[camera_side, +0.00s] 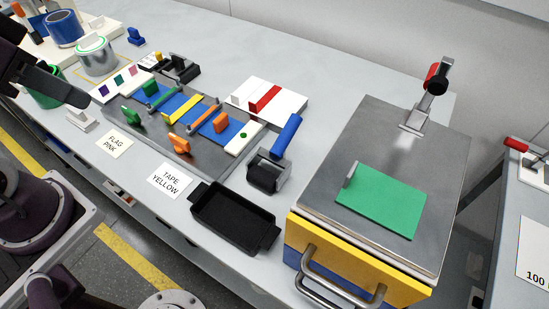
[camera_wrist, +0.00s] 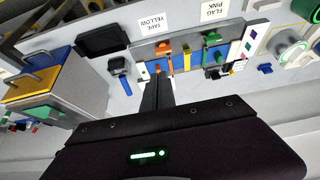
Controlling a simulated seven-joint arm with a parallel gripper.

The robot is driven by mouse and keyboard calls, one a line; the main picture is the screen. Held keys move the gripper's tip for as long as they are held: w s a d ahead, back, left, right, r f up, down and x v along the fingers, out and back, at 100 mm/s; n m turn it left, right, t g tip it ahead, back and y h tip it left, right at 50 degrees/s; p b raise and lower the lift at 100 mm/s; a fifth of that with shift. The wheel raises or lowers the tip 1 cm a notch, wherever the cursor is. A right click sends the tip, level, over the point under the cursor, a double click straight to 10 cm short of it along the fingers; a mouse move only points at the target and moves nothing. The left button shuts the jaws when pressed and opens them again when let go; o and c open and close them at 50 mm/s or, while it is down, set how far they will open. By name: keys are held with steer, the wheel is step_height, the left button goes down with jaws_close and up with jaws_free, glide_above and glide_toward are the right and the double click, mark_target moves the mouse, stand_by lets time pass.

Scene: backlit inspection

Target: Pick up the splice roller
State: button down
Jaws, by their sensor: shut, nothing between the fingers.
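The splice roller (camera_side: 288,136) lies on the grey bench, with a blue handle, a metal frame and a black roller at its near end. It also shows in the wrist view (camera_wrist: 118,66), left of my fingers. My gripper (camera_side: 84,99) is at the far left of the side view, well away from the roller. Its fingers are shut and empty. In the wrist view the closed fingers (camera_wrist: 158,78) point toward the fixture board, apart from the roller.
A black tray (camera_side: 271,234) stands close in front of the roller. A yellow and blue box with a metal top (camera_side: 372,140) stands to its right. The fixture board (camera_side: 218,163) with clips and strips lies left. A white block with a red strip (camera_side: 290,100) lies behind.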

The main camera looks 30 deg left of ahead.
steer(key=c, duration=1.1)
jaws_free()
steer(key=g+h, duration=0.2)
steer(key=g, duration=0.4)
glide_above(283, 134)
steer(key=a, duration=0.1)
step_height(283, 134, down, 15)
steer(key=shift+m, duration=0.4)
steer(key=f, duration=0.2)
steer(key=d+f, duration=0.1)
steer(key=f, duration=0.5)
steer(key=shift+d+f, duration=0.2)
steer(key=shift+f, duration=0.05)
